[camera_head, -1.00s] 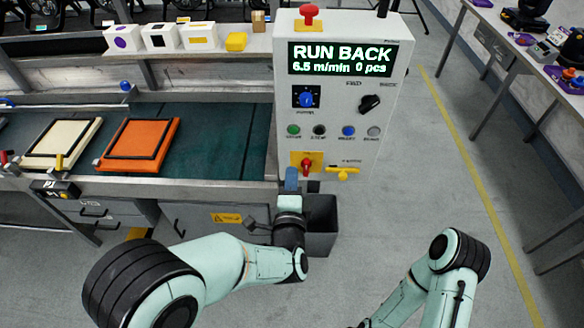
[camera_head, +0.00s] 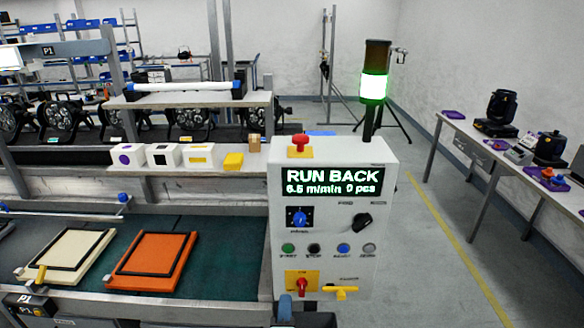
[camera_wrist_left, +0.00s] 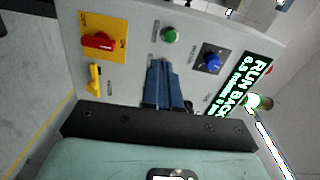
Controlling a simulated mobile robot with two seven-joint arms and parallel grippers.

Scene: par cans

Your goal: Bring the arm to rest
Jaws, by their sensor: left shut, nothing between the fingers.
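I cannot tell the exact gap to the panel. The rest of the left arm is below the head view. My right gripper is not in view.
The box display (camera_head: 331,181) reads RUN BACK, 6.5 m/min, 0 pcs. A signal tower (camera_head: 374,86) glows green. A cream tray (camera_head: 62,250) and an orange tray (camera_head: 150,262) lie on the green belt (camera_head: 225,255). A table (camera_head: 470,140) stands right; the floor between is clear.

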